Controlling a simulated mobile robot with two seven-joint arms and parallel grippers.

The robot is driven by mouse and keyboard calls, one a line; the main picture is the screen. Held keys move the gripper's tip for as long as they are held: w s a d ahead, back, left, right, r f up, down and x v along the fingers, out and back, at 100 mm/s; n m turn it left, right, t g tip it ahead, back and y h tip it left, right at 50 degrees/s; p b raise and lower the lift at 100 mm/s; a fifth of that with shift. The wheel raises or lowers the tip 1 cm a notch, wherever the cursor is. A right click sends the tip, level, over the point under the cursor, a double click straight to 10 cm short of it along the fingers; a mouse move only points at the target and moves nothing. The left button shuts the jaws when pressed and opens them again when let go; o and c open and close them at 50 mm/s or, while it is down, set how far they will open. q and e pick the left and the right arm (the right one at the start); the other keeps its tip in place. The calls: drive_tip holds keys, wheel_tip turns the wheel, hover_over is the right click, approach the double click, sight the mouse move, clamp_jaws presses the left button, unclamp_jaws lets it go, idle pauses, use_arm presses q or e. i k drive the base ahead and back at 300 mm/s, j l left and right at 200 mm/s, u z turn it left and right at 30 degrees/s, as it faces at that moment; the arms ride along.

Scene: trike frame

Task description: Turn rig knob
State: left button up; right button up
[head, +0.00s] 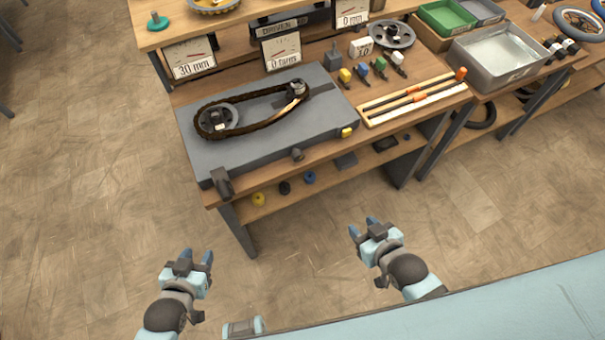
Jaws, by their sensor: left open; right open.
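The rig is a grey plate (195,148) on the workbench, with a dark chain (262,124) looped around a large sprocket (217,118) and a smaller one (297,88). A dark knob-like part (298,154) sits on the plate's front edge, and a larger dark part (222,182) is at its front left corner. I cannot tell for sure which is the rig knob. My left gripper (197,257) is open and empty over the floor, in front of the bench. My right gripper (362,228) is open and empty, also short of the bench. Neither touches the rig.
Gauge cards (193,58) stand behind the rig. Coloured small parts (362,69) and a wooden rack (415,97) lie right of it. A grey bin (497,57) stands further right. A lower shelf (325,175) holds small parts. The floor between grippers and bench is clear.

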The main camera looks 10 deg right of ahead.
sight(297, 155)
drive_tip(key=k+u, duration=0.25)
drive_tip(key=k, duration=0.15)
drive_tip(key=k+j+u, duration=0.3)
drive_tip(key=u, duration=0.4)
drive_tip(key=l+u, duration=0.1)
drive_tip(key=u, duration=0.35)
drive_tip(key=k+u, duration=0.1)
drive_tip(key=u, duration=0.7)
drive_tip(key=k+l, duration=0.1)
drive_tip(key=l, duration=0.4)
drive_tip(key=k+l, duration=0.15)
drive_tip(key=l, duration=0.3)
drive_tip(key=k+l, duration=0.1)
drive_tip(key=l, duration=0.4)
drive_tip(key=k+l, duration=0.15)
drive_tip(key=l, duration=0.3)
drive_tip(key=k+l, duration=0.1)
drive_tip(key=l, duration=0.4)
drive_tip(key=k+l+u, duration=0.1)
drive_tip(key=l, duration=0.35)
drive_tip(key=k+l, duration=0.2)
drive_tip(key=l, duration=0.3)
drive_tip(key=k+l, duration=0.1)
drive_tip(key=l, duration=0.35)
